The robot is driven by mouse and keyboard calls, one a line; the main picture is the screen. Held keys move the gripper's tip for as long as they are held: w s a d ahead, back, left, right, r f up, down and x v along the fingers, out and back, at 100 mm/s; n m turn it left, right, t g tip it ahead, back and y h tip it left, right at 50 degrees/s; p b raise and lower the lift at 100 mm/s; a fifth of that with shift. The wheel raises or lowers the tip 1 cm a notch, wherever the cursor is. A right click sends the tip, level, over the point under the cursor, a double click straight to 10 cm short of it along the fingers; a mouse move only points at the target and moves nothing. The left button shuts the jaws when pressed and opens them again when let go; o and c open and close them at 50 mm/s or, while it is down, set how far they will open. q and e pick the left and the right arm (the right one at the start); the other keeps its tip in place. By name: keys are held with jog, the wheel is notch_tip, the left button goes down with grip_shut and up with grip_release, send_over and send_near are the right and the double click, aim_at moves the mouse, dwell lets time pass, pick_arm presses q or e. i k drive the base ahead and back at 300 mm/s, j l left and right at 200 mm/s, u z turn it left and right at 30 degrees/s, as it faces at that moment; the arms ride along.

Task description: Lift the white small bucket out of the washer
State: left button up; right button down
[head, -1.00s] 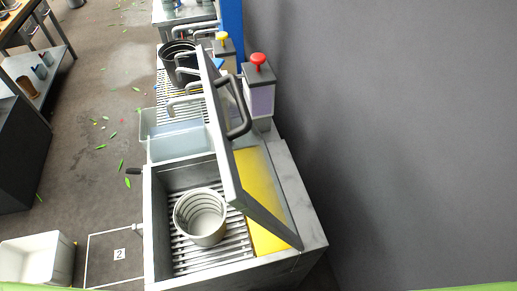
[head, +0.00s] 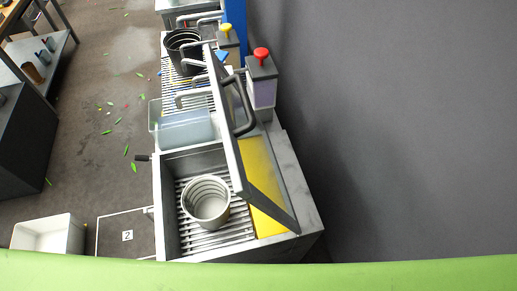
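The white small bucket (head: 206,201) stands upright on the slatted rack inside the washer (head: 165,205). Its open top faces up and it looks empty. The washer's lid (head: 243,140) is raised, tilted over the yellow panel (head: 259,185) at the right of the basin. Neither of my grippers is in the head view, and nothing is seen touching the bucket.
A translucent bin (head: 184,130) sits just beyond the washer, with a black bucket (head: 182,46) farther back. Red-topped (head: 262,80) and yellow-topped (head: 229,42) dispensers stand along the wall. A white crate (head: 48,236) is on the floor at left, near floor mark 2 (head: 127,236).

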aim_at(206, 199)
jog(key=u, duration=0.75)
